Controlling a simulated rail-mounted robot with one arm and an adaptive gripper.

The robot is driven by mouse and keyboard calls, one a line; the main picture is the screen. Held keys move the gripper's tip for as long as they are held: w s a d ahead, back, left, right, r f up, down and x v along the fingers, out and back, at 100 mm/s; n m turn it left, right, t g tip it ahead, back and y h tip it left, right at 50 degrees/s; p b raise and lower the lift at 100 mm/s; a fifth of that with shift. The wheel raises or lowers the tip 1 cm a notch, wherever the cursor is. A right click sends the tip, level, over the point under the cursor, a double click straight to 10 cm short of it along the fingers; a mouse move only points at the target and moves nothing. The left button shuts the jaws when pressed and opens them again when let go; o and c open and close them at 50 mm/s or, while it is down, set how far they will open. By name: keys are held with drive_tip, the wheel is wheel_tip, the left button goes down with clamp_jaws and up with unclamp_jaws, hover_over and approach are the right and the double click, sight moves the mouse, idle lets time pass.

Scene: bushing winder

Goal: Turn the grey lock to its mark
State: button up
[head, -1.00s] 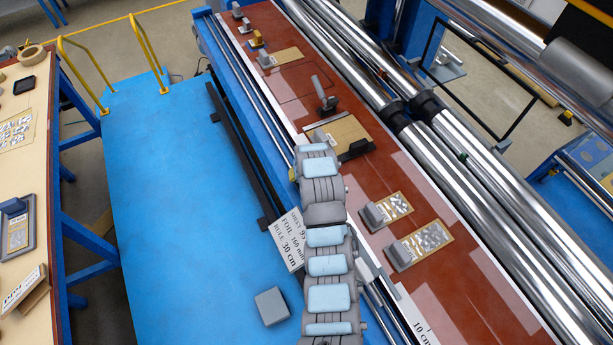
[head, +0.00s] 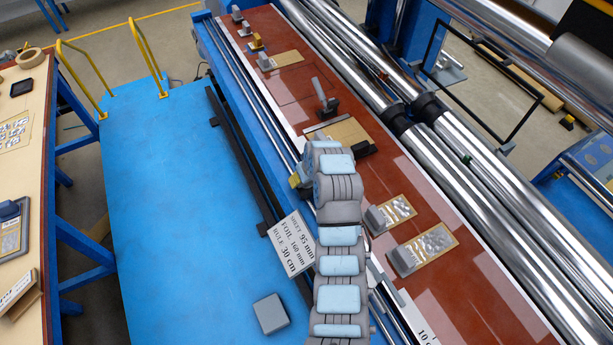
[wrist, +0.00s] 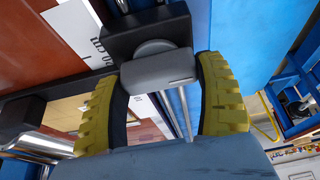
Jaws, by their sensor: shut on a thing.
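The grey lock (wrist: 158,69) is a rounded grey bar on a round grey disc, set against a black block (wrist: 120,36) in the wrist view. My gripper (wrist: 160,72) has yellow ribbed fingers on either side of the grey bar and is shut on it. In the head view a yellow bit of my gripper (head: 295,181) shows at the left side of my arm, by the rails. The lock is hidden there behind my arm. I cannot make out its mark in either view.
A red-brown table (head: 440,285) with foil samples on tan cards (head: 430,243) lies right of my arm. A handled grey tool (head: 325,100) stands farther up it. Long steel rollers (head: 470,170) run along its right. A blue platform (head: 180,200) lies left, with a grey box (head: 271,313).

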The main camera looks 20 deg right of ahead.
drive_tip(key=o, duration=1.2)
drive_tip(key=shift+c, duration=0.2)
drive_tip(key=shift+r, duration=0.1)
drive_tip(key=v, duration=1.1)
drive_tip(key=shift+s+r, duration=0.2)
drive_tip(key=shift+r, duration=0.15)
